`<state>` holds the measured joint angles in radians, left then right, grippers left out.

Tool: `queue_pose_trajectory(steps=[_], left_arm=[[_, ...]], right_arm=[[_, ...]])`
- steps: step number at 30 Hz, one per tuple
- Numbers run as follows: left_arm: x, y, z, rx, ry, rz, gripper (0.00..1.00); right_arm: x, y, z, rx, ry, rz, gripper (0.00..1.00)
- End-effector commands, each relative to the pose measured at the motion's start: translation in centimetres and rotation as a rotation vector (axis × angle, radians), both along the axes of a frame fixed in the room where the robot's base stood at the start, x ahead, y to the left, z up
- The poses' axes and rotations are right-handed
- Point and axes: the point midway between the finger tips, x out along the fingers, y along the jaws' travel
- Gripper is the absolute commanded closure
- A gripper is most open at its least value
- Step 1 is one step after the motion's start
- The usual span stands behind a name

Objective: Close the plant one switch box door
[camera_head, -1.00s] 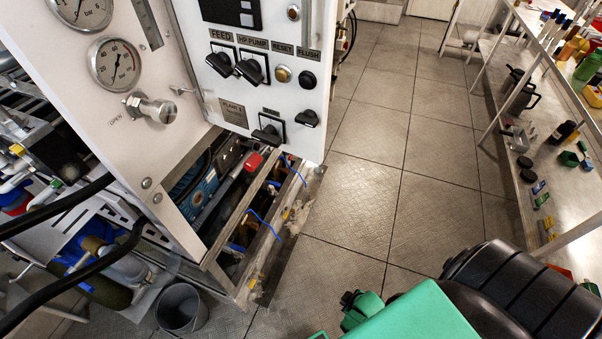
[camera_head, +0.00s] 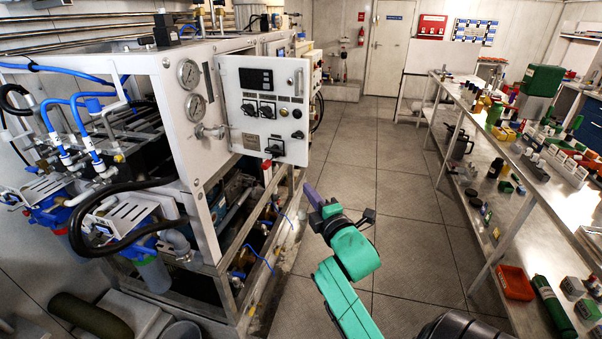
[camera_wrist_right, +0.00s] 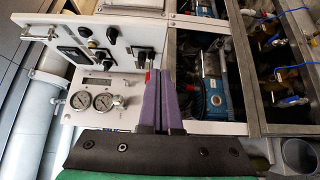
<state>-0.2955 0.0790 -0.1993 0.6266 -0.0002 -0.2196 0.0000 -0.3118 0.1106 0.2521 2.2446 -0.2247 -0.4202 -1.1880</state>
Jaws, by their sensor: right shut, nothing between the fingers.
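The plant one switch box door (camera_head: 268,125) is a white panel with black knobs, a display and a handle. It stands open, swung out to the right of the white cabinet front (camera_head: 183,125) with its two gauges. In the right wrist view the door (camera_wrist_right: 95,27) is at the upper left. My right gripper (camera_head: 312,194), with purple fingers on a green arm, is shut and empty. In the head view it appears below and right of the door, with no clear contact. In the right wrist view its fingers (camera_wrist_right: 165,85) point towards the panel area. My left gripper is not in view.
Below the door is an open metal frame (camera_head: 262,245) with pumps and blue hoses. A long bench (camera_head: 560,195) loaded with bottles and boxes runs along the right. The tiled floor (camera_head: 400,195) between them is clear. A grey bucket (camera_head: 180,332) stands at the lower left.

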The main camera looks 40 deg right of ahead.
Motion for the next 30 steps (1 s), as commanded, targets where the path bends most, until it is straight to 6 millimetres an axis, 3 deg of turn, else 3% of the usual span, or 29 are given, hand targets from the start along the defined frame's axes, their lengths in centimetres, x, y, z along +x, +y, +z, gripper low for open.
queue_pose_trajectory(steps=[3, 11, 18, 30], left_arm=[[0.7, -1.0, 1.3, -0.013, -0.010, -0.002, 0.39], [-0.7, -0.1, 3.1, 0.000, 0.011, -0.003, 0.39], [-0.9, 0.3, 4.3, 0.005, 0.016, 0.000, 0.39], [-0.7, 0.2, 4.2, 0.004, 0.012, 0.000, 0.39]], right_arm=[[2.6, -0.8, 0.6, 0.002, -0.003, 0.000, 1.00], [7.8, -2.7, 0.5, 0.002, 0.000, 0.000, 1.00], [9.1, -5.5, 0.2, 0.001, 0.001, 0.002, 1.00], [9.2, -5.8, -0.1, 0.003, 0.000, 0.001, 1.00]])
